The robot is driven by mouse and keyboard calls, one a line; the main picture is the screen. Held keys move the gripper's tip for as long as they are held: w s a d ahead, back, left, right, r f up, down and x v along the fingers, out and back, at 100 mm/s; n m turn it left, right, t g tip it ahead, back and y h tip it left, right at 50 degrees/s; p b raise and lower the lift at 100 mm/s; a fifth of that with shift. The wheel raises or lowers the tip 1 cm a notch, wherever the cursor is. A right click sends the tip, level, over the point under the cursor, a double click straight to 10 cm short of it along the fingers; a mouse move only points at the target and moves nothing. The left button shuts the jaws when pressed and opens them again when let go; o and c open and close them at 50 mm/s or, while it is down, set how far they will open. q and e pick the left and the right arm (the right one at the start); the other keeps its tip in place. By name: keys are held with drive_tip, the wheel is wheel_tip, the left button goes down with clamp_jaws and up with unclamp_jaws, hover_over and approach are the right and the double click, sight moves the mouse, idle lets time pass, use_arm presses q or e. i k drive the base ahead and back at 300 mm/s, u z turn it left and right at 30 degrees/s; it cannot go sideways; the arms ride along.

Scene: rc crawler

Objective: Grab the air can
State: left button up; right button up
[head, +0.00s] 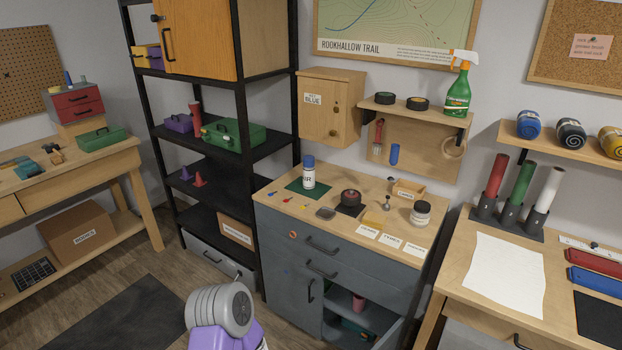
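The air can (309,175) is a white can with a blue cap and dark lettering, partly readable as "IR". It stands upright on a dark green mat (296,188) at the back left of the wooden top of the grey cabinet. Nothing is touching it from above, and its front is unobstructed. Neither of my grippers shows in the head view. Only a grey and purple part of my own body shows at the bottom, in front of the cabinet.
The cabinet top (274,199) also holds a dark round item (350,197), a jar (420,213), white cards (390,241) and small coloured pieces. A cabinet door (398,325) stands open low at the right. A black shelf rack (264,150) rises to the left.

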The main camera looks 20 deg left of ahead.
sight(308, 161)
drive_tip(key=u, duration=1.95)
drive_tip(key=i, duration=2.25)
drive_tip(key=z, duration=1.85)
